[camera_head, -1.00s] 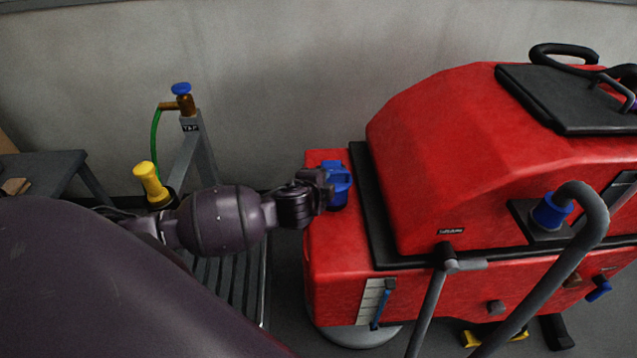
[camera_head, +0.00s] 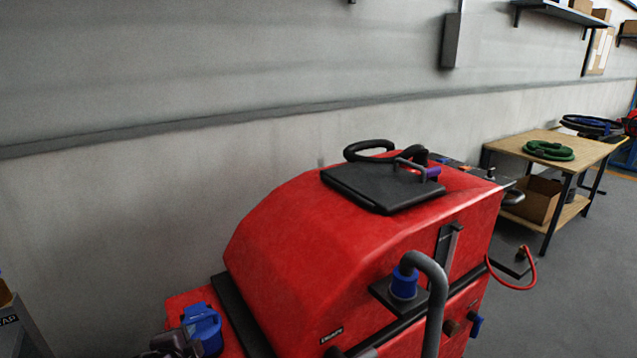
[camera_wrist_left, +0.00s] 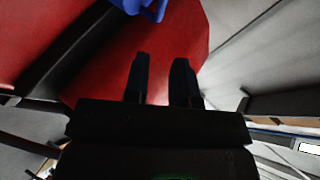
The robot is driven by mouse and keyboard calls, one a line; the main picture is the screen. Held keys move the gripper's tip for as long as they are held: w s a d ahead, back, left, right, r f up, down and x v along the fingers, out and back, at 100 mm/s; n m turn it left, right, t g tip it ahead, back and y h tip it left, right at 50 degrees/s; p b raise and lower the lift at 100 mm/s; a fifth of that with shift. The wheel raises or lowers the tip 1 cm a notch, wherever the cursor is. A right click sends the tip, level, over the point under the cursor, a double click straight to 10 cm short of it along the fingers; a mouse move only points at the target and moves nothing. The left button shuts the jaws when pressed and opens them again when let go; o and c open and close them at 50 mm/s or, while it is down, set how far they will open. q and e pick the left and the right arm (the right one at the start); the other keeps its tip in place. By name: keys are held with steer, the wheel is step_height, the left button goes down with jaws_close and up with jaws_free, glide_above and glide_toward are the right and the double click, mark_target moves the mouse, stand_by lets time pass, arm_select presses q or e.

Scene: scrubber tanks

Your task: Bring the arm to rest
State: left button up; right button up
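My left gripper (camera_head: 182,342) shows at the bottom left of the head view, close to the left side of the blue cap (camera_head: 203,328) on the low end of the red scrubber machine (camera_head: 310,240). In the left wrist view the two dark fingers (camera_wrist_left: 160,82) stand apart with nothing between them. The blue cap (camera_wrist_left: 140,6) lies beyond the fingertips at the top edge, and a gap shows between them. Most of my left arm is out of the head view. My right gripper is in neither view.
A grey hose (camera_head: 437,290) rises from a blue fitting on the machine's side. A wooden table (camera_head: 548,143) with a green coiled hose (camera_head: 549,150) stands at the right. Open floor lies at the right.

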arm_select(q)
steer(key=s+d+n+h, duration=0.3)
steer(key=d+n+h, duration=0.1)
steer(key=d+h, duration=0.15)
steer(key=s+a+f+n+y, duration=0.1)
steer(key=s+f+n, duration=0.3)
steer(key=s, duration=0.5)
steer(key=s+a+f+n+g+y, duration=0.1)
steer(key=s+a+f+n+y, duration=0.1)
steer(key=s+f, duration=0.6)
steer(key=shift+s+f+n+y, duration=0.25)
steer(key=shift+s+n+y, duration=0.25)
steer(key=shift+n, duration=0.7)
steer(key=shift+w, duration=0.1)
